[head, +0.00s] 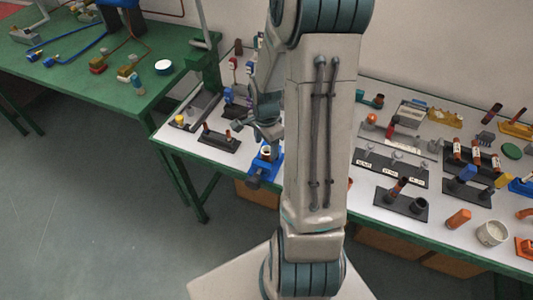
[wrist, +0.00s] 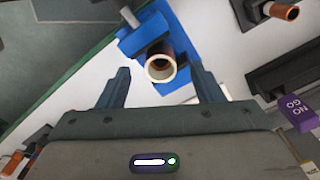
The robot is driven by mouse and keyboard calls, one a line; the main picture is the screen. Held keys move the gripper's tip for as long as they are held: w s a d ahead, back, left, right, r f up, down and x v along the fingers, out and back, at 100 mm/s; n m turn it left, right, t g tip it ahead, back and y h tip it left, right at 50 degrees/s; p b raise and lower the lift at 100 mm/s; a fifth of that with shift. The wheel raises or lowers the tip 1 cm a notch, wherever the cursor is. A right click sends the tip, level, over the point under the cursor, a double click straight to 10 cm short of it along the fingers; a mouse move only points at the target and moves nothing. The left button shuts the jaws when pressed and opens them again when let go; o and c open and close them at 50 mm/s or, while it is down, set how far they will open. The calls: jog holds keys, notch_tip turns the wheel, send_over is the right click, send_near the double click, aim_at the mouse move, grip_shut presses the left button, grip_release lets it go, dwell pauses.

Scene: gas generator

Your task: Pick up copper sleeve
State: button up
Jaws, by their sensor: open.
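A copper sleeve (wrist: 160,64) with a pale ring-shaped open end shows in the wrist view, standing in a blue holder (wrist: 192,30). In the head view the blue holder (head: 256,171) is at the front edge of the white bench, with the sleeve's pale rim (head: 266,151) on it. My gripper (wrist: 160,70) is open, one finger on each side of the sleeve in the picture. I see no contact, and the depth gap is hard to judge. In the head view my gripper (head: 257,130) is just above the holder, partly hidden by my arm.
A black holder with copper pieces (head: 219,141) stands left of the blue one; a copper piece (wrist: 285,12) shows upper right in the wrist view. A purple NO GO block (wrist: 297,107) is at the right. Many fixtures crowd the bench's right side. A green table (head: 60,80) is at left.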

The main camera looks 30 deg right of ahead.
jog(key=shift+f, duration=1)
jog(key=c, duration=1.1)
jog(key=shift+r, duration=0.15)
